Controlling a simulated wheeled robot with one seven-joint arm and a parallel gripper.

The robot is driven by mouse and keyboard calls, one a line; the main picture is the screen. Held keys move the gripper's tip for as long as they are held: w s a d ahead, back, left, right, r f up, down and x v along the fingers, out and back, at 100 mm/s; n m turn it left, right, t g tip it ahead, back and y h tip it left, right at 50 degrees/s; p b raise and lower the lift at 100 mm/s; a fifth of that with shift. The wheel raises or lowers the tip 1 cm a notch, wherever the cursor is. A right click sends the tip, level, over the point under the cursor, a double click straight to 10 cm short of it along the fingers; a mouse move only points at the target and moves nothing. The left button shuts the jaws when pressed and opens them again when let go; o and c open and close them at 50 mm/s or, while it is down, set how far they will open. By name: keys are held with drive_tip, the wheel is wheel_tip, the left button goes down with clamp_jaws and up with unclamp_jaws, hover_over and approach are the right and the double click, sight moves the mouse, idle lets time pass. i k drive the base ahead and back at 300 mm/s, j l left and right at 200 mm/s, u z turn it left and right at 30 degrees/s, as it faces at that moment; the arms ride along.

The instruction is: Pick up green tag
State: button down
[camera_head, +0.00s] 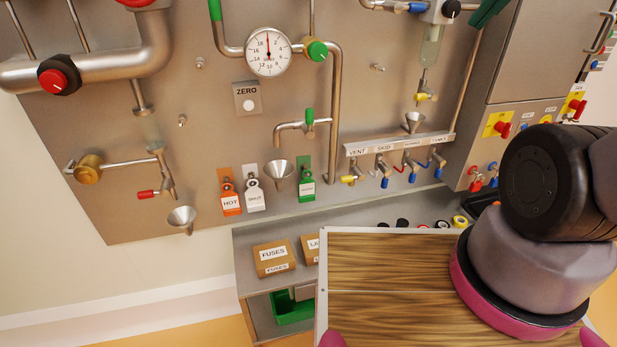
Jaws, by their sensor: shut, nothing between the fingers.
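The green tag (307,183) hangs on the grey metal panel, just right of a metal funnel (279,172). It hangs upright with a white label on its lower part, too small to read. A white tag (254,191) and an orange tag (230,195) reading HOT hang to the left of that funnel. My arm's links show at the right, but my gripper is outside the view.
A grey shelf below the panel holds a FUSES box (273,257) and a second box (311,248) partly hidden. A green bin (292,308) sits below. Pipes, a dial gauge (268,52) and small taps (385,169) stick out around the tags.

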sight(307, 185)
drive_tip(key=k+j, duration=0.8)
drive_tip(key=j, duration=0.1)
